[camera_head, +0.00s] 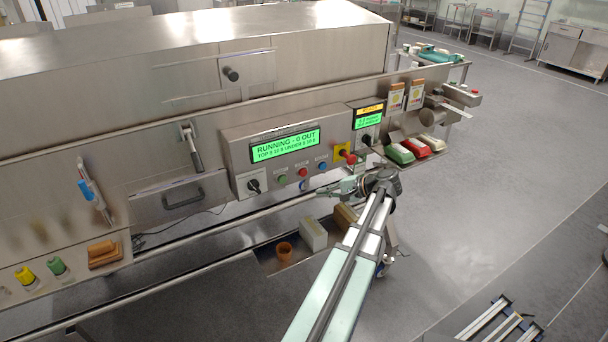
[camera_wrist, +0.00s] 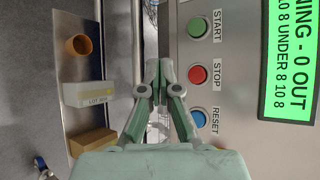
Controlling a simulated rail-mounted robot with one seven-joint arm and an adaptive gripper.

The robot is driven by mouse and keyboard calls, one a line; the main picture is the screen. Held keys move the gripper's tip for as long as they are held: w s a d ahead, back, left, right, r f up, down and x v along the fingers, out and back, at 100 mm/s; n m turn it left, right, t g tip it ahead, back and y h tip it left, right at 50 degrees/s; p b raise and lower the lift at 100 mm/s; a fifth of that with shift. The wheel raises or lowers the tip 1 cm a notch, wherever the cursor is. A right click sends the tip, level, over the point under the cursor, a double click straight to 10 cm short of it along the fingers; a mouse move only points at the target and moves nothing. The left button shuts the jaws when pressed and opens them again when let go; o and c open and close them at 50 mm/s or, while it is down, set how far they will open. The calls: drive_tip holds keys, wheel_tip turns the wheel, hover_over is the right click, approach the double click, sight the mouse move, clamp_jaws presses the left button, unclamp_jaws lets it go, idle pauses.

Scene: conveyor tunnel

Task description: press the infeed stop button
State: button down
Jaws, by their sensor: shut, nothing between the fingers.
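The red STOP button (camera_wrist: 198,74) sits on the grey control panel, between the green START button (camera_wrist: 197,27) and the blue RESET button (camera_wrist: 198,118). It also shows in the head view (camera_head: 302,172), below the green display. No "infeed" label is readable. My gripper (camera_wrist: 158,66) is shut and empty, its tips beside the panel edge, to the left of the STOP button in the wrist view and apart from it. In the head view my gripper (camera_head: 321,193) is just below the panel's button row.
The display (camera_head: 285,145) reads "RUNNING - 0 OUT". A red mushroom button on yellow (camera_head: 345,153) and a black rotary knob (camera_head: 253,186) flank the buttons. Below, a shelf holds an orange cup (camera_wrist: 79,45), a white box (camera_wrist: 88,94) and a brown block (camera_wrist: 92,142).

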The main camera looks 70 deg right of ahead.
sight(301, 176)
drive_tip(key=w+d, duration=0.5)
drive_tip(key=w, duration=0.1)
drive_tip(key=shift+w+d, duration=0.25)
drive_tip(key=shift+d, duration=0.15)
drive_tip(key=shift+w+d, duration=0.1)
idle(1.4)
drive_tip(key=shift+w+d, duration=0.2)
drive_tip(key=shift+w+d, duration=0.35)
drive_tip(key=shift+w, duration=0.1)
idle(1.0)
drive_tip(key=shift+s, duration=0.1)
idle(0.3)
drive_tip(key=shift+s+a, duration=0.65)
drive_tip(key=shift+s+a, duration=0.1)
drive_tip(key=shift+s+a, duration=1.55)
drive_tip(key=shift+s, duration=0.25)
